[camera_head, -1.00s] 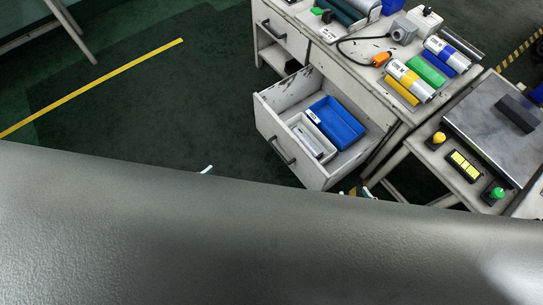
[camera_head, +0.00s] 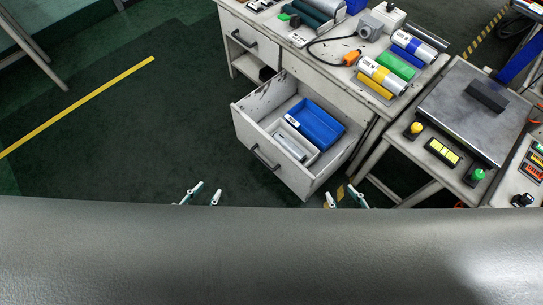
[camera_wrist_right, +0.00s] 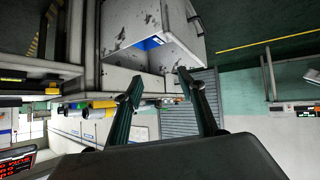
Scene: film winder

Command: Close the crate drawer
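The crate drawer (camera_head: 249,137) stands pulled out of the white desk, with a dark bar handle (camera_head: 265,158) on its front. A blue crate (camera_head: 318,124) and a small light-grey tray (camera_head: 296,141) lie inside it. My left gripper (camera_head: 203,194) is open and empty, in front of the drawer to the left. My right gripper (camera_head: 345,197) is open and empty, near the drawer's lower right corner, apart from it in the picture. In the right wrist view, the open fingers of the right gripper (camera_wrist_right: 158,86) point toward the drawer (camera_wrist_right: 150,62), seen inverted.
A closed upper drawer (camera_head: 243,36) is at the desk's left. The desktop (camera_head: 318,62) holds rollers, film cans and a cable. A side table (camera_head: 450,118) with buttons stands to the right. The green floor left of the drawer is clear. My own grey body covers the bottom.

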